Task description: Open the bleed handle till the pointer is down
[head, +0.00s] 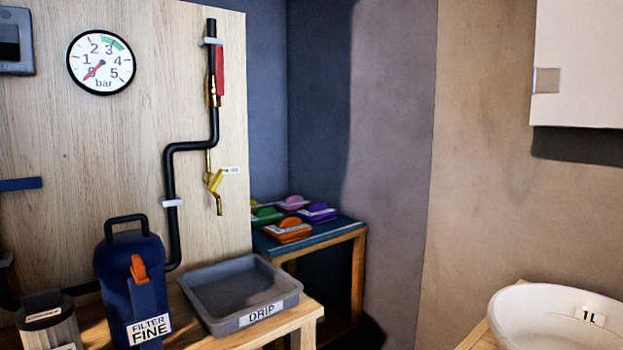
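A round pressure gauge (101,63) marked in bar hangs on the wooden board. Its red pointer (91,74) points down and left, at the 0 end of the scale. A small brass bleed tap (218,203) hangs from the black pipe, with its spout down. Its yellow handle (215,181) sits at a slant. A small white tag beside it (233,170) is too small to read. Higher up, a red lever (220,72) stands upright along the pipe (172,185). My gripper is not in view.
A grey tray labelled DRIP (285,302) stands on the bench below the tap. A blue filter housing labelled FILTER FINE (118,262) stands left of it. A side table (340,237) holds several coloured items. A white basin (520,325) is at lower right.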

